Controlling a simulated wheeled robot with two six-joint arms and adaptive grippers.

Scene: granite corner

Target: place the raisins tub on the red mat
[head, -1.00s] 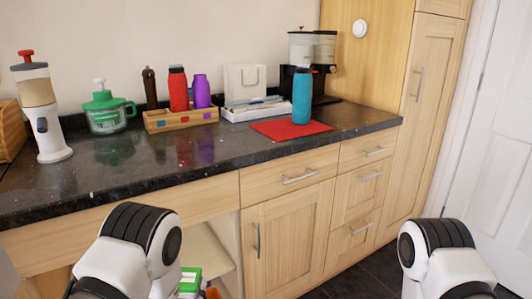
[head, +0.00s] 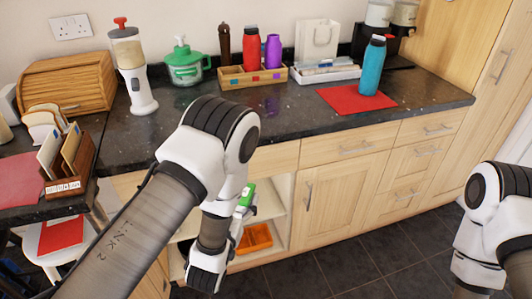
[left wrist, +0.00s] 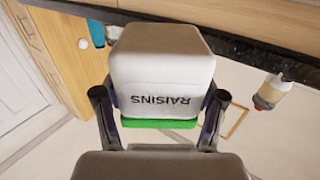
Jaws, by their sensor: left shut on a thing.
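The raisins tub (left wrist: 160,75), white with a green lid, fills the middle of the left wrist view, its lettering upside down. My left gripper (left wrist: 160,100) is shut on it, one finger on each side. In the head view, a bit of the tub's green lid (head: 248,194) shows beside my left arm, in front of the open lower shelves; the arm hides the rest. The red mat (head: 340,97) lies on the dark counter at the right, with a blue bottle (head: 372,68) standing on its right part. My right gripper is out of view.
A wooden caddy (head: 236,78) with red and purple bottles and a white tray (head: 325,73) stand behind the mat. A green-lidded chopper (head: 184,70) and a dispenser (head: 132,75) stand left. Bare counter lies before the caddy. Another red mat (head: 18,180) is far left.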

